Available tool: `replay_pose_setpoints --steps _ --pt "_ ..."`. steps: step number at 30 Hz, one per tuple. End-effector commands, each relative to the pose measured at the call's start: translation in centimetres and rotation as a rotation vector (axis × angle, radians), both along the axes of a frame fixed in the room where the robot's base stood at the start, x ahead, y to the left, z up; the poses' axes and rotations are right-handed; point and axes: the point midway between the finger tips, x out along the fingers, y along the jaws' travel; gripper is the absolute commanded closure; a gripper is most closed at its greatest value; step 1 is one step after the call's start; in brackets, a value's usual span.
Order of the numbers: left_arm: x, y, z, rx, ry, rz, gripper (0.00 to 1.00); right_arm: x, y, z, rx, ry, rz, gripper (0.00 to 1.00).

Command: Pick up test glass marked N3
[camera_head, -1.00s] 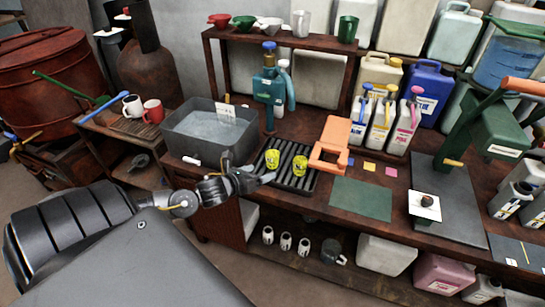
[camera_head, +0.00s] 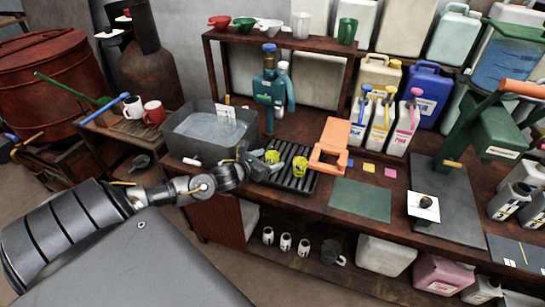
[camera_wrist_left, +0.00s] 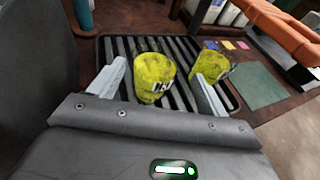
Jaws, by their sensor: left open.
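Two yellow-green test glasses stand upright on a black slatted rack (camera_head: 288,182). The left glass (camera_head: 272,157) also shows in the left wrist view (camera_wrist_left: 153,72), with a dark mark that looks like N3 but is partly turned away. The right glass (camera_head: 299,167) shows in the wrist view (camera_wrist_left: 211,64) beyond the right finger; its mark cannot be read. My left gripper (camera_head: 260,164) is open and low over the rack. In the wrist view its fingers (camera_wrist_left: 160,78) stand apart on either side of the left glass, with gaps visible. My right gripper is not in view.
A water basin (camera_head: 208,130) stands left of the rack. A teal pump device (camera_head: 270,92) stands behind it. An orange stand (camera_head: 331,147) is close on the right. A green mat (camera_head: 361,199) lies bare farther right.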

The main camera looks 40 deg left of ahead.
Motion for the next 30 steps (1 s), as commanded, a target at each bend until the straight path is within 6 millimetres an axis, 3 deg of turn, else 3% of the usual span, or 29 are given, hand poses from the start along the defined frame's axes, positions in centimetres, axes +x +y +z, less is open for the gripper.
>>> replay_pose_setpoints --steps 10,20,30 --pt "4.2 0.5 -1.3 -0.003 -0.001 0.003 0.23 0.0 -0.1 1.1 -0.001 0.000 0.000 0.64" --pt "4.8 0.4 -1.6 -0.001 0.000 0.000 0.23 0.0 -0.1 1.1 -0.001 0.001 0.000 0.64" --pt "4.8 0.4 -1.6 -0.001 0.000 0.001 0.68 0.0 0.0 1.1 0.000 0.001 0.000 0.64"
